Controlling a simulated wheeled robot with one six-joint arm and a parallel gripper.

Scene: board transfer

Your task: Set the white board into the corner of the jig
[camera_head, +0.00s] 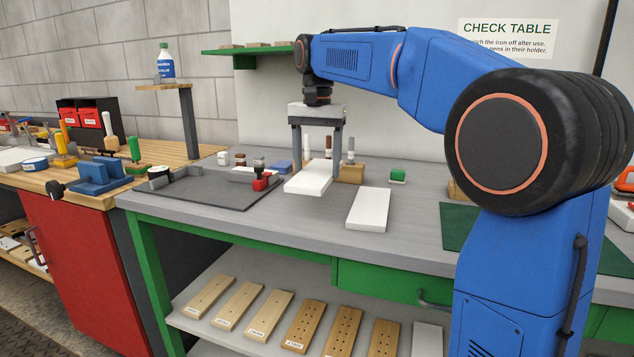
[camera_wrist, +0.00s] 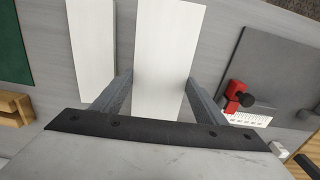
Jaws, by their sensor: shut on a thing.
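A white board (camera_head: 309,178) is held by my gripper (camera_head: 317,160) above the grey table, just right of the dark mat. My gripper points down with its two fingers on either side of the board. In the wrist view the same white board (camera_wrist: 168,50) lies between the two fingers (camera_wrist: 160,95). The jig seems to be the dark grey plate (camera_head: 212,190) at the table's left, with grey raised stops (camera_head: 175,175) at its back left and a red clamp (camera_head: 262,181) at its right. The plate also shows at right in the wrist view (camera_wrist: 275,65).
A second white board (camera_head: 368,210) lies flat on the table to the right of the held one. A wooden block (camera_head: 350,172) with pens stands behind. A green mat (camera_head: 457,226) lies farther right. Small jars (camera_head: 223,158) stand at the back left.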

